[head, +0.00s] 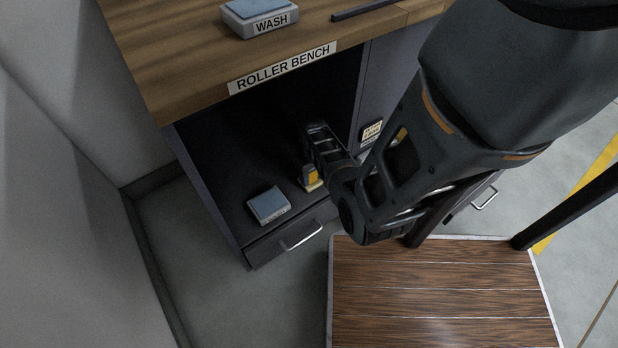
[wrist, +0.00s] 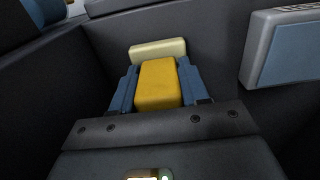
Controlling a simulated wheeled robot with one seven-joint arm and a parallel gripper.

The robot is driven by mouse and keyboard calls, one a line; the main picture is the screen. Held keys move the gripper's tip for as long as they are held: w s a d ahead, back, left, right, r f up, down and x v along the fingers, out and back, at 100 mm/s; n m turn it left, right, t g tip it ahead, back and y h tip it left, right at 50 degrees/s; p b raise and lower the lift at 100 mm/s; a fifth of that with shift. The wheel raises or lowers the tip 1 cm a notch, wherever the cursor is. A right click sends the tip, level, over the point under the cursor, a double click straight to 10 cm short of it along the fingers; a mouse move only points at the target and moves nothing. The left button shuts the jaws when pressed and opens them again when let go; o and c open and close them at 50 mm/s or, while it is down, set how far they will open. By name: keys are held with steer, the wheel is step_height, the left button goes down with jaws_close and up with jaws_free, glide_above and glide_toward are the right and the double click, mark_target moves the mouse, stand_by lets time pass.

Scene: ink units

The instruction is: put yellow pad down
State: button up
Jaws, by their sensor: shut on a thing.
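My gripper (head: 309,172) reaches into the open bay under the roller bench. In the wrist view its blue fingers are shut on the yellow pad (wrist: 158,84), one finger on each side. A cream block (wrist: 158,49) shows at the pad's far end; whether it is part of the pad I cannot tell. In the head view the yellow pad (head: 311,180) is small and partly hidden by my gripper, low over the bay floor (head: 235,180). Whether it touches the floor I cannot tell.
A grey-blue pad box (head: 268,204) sits on the bay floor at the front left; a similar one shows in the wrist view (wrist: 285,48). A labelled box (head: 371,131) is at the bay's right. The WASH box (head: 260,16) stands on the bench top (head: 180,50).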

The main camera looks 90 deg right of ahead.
steer(key=shift+f, duration=0.15)
steer(key=o, duration=1.1)
